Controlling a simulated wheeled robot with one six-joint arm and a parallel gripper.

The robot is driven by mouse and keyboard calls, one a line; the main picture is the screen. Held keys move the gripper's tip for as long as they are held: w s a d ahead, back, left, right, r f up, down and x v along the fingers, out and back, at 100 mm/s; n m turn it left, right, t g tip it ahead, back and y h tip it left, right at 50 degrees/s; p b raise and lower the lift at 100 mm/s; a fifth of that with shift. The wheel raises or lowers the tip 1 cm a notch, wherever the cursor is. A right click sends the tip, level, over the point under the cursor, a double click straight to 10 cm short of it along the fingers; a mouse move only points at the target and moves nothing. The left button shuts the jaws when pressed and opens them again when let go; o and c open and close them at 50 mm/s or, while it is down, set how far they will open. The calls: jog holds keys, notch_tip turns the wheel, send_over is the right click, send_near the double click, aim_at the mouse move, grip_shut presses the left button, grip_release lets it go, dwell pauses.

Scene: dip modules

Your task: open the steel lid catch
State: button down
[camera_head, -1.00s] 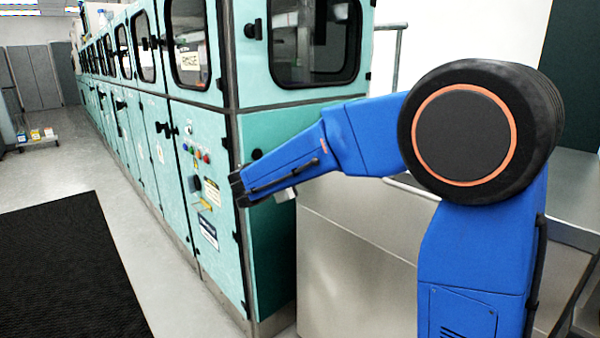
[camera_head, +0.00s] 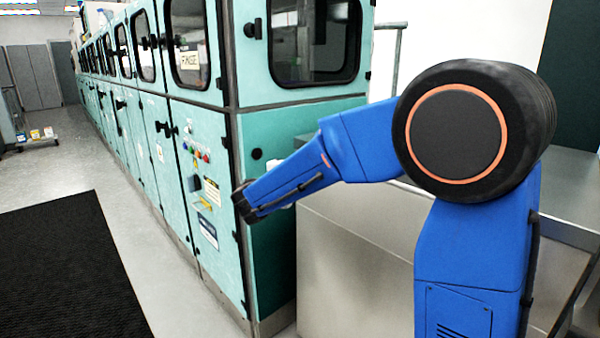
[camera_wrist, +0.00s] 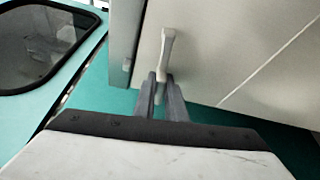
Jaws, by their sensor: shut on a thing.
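In the wrist view, the steel lid catch (camera_wrist: 167,48) is a pale lever standing out from a light panel (camera_wrist: 225,40). My gripper (camera_wrist: 162,80) has its two dark fingers closed around the lower end of the lever. In the head view, my gripper (camera_head: 243,204) is at the end of my blue arm, in front of the corner of the teal machine. The catch cannot be made out in the head view.
The teal machine (camera_head: 270,230) with dark windows runs back along the left. A steel cabinet (camera_head: 345,265) stands below my arm. A black mat (camera_head: 65,270) lies on the open floor at left.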

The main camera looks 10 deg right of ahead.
jog(key=shift+f, duration=0.1)
jog(key=c, duration=1.8)
grip_release()
jog(key=shift+s, duration=0.1)
jog(key=v, duration=1.7)
jog(key=shift+a, duration=0.15)
jog(key=shift+s, duration=0.15)
